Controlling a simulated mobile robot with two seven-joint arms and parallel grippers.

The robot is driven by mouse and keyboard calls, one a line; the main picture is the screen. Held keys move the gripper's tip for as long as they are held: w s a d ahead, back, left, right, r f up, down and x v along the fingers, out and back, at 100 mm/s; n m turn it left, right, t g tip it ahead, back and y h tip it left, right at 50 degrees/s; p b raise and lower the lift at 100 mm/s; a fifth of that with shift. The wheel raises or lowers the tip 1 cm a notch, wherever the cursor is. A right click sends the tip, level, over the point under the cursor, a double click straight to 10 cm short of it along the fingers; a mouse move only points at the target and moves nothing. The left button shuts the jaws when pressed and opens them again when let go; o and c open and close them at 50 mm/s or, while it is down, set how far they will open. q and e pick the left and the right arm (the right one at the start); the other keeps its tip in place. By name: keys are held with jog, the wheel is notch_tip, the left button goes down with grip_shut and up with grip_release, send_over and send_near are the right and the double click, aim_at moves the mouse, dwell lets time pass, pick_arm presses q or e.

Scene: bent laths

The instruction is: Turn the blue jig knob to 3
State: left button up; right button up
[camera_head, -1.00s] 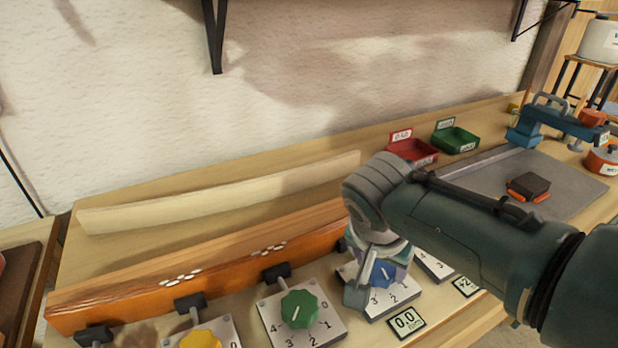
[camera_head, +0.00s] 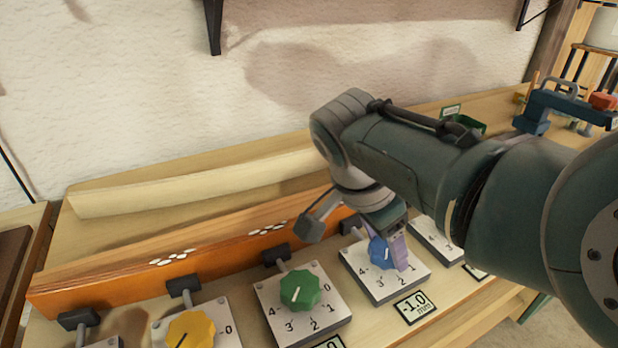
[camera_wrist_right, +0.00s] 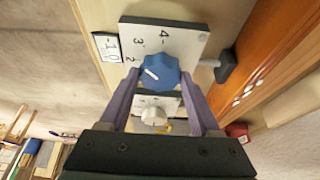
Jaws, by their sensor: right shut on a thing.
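The blue jig knob (camera_head: 379,253) stands on a white numbered plate (camera_head: 408,280). The blue knob also shows in the right wrist view (camera_wrist_right: 160,74), where its white pointer line seems to aim near the 2. My right gripper (camera_head: 388,248) is shut on the blue knob from above, with one purple finger on each side of it in the wrist view (camera_wrist_right: 158,88). The display card (camera_head: 414,306) in front of the plate reads -1.0 mm. My left gripper is not in view.
A green knob (camera_head: 300,291) and a yellow knob (camera_head: 191,330) stand on similar plates to the left. An orange-brown lath (camera_head: 150,264) runs behind the plates against black-footed stops. A pale bent lath (camera_head: 190,190) lies behind it. A white knob (camera_wrist_right: 153,116) shows beyond the blue one.

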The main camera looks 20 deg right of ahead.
dwell(0.3)
jog(key=o, duration=1.4)
jog(key=p+v, duration=0.2)
jog(key=v, duration=0.7)
jog(key=shift+a+r+p, duration=0.1)
jog(key=shift+r+p, duration=0.2)
jog(key=shift+r, duration=0.1)
